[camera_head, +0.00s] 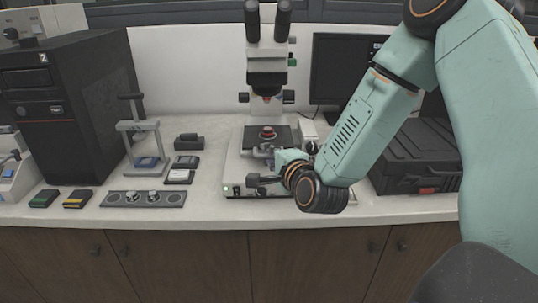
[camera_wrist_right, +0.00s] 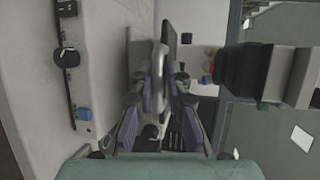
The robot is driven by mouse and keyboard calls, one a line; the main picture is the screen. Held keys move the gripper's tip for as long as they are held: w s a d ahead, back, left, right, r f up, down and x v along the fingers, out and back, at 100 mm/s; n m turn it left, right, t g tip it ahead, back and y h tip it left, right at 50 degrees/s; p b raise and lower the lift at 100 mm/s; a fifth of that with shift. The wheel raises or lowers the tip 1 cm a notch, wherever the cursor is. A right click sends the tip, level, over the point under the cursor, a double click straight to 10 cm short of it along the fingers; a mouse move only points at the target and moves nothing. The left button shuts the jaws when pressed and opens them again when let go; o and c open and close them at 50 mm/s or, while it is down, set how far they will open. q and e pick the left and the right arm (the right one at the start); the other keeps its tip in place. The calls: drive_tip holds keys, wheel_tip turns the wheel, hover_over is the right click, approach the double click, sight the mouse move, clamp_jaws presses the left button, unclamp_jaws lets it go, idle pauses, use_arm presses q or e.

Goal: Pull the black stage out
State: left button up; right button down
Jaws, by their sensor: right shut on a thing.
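The black stage (camera_head: 272,136) is a dark flat plate under the microscope (camera_head: 268,75), with a small red-topped round piece (camera_head: 267,132) on it. My right gripper (camera_head: 277,158) is at the front right of the stage and partly hidden by its own wrist. In the right wrist view, its purple-padded fingers (camera_wrist_right: 157,100) close around a pale grey curved handle (camera_wrist_right: 160,65) beside the dark edge of the stage (camera_wrist_right: 170,45). The exact contact is hard to make out. My left gripper is not in view.
A black case (camera_head: 420,158) lies to the right, with a monitor (camera_head: 345,70) behind it. A small press (camera_head: 142,135), a black computer tower (camera_head: 70,110) and a knob strip (camera_head: 143,199) are on the left. The counter's front edge (camera_head: 230,222) is clear before the microscope.

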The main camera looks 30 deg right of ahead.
drive_tip(key=c, duration=1.5)
unclamp_jaws()
drive_tip(key=shift+s+f, duration=0.1)
drive_tip(key=shift+f, duration=0.2)
drive_tip(key=shift+c, duration=0.2)
drive_tip(key=shift+o, duration=0.7)
drive_tip(key=shift+r, duration=0.1)
drive_tip(key=v, duration=0.7)
